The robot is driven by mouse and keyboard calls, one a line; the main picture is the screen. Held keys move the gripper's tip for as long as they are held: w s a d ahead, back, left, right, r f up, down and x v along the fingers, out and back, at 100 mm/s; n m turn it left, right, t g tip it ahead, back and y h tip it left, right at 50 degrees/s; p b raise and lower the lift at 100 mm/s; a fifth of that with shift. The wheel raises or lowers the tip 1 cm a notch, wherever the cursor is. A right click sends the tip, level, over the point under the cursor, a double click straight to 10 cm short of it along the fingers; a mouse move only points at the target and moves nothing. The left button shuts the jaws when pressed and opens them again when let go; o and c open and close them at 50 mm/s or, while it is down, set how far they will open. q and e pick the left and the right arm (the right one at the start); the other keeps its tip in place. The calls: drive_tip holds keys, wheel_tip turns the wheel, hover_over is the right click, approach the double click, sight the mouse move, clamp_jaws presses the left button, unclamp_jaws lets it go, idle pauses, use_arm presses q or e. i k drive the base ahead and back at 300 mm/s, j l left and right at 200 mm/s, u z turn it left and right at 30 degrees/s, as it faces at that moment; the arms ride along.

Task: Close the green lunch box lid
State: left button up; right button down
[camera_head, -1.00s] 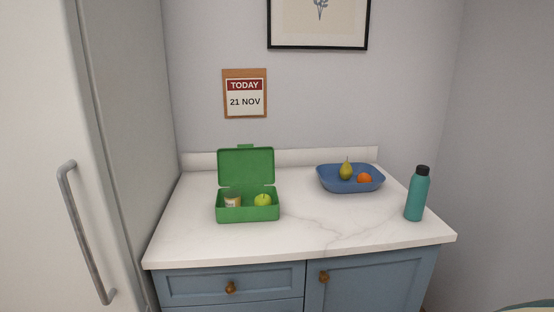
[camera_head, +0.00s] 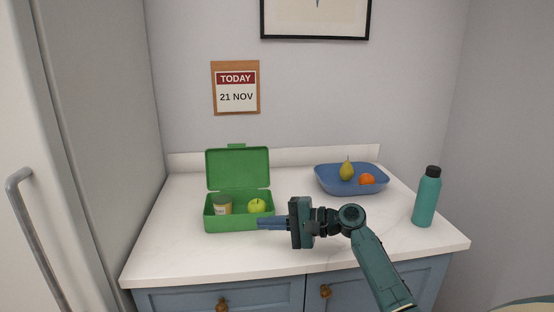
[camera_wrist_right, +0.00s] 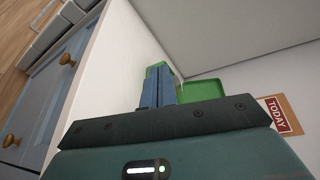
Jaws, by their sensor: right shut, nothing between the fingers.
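The green lunch box (camera_head: 224,224) stands on the counter with its lid (camera_head: 238,169) raised upright at the back. Inside are a small jar (camera_head: 222,204) and a green apple (camera_head: 257,205). My right gripper (camera_head: 261,223) is shut and empty, its blue fingers pointing left at the box's front right corner in the head view. Whether they touch the box I cannot tell. In the right wrist view the shut fingers (camera_wrist_right: 158,88) hide part of the box, and the green lid (camera_wrist_right: 203,91) shows behind them. My left gripper is not in view.
A blue bowl (camera_head: 334,187) with a pear (camera_head: 346,171) and an orange (camera_head: 367,180) stands at the back right. A teal bottle (camera_head: 427,202) stands near the right edge. The white counter (camera_head: 165,245) is clear left of the box. A wall is behind.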

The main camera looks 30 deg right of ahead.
sight(234, 167)
drive_tip(key=i+l, duration=0.3)
drive_tip(key=l, duration=0.15)
drive_tip(key=i+l, duration=0.25)
drive_tip(key=l, duration=0.15)
drive_tip(key=i+l, duration=0.3)
drive_tip(key=l, duration=0.15)
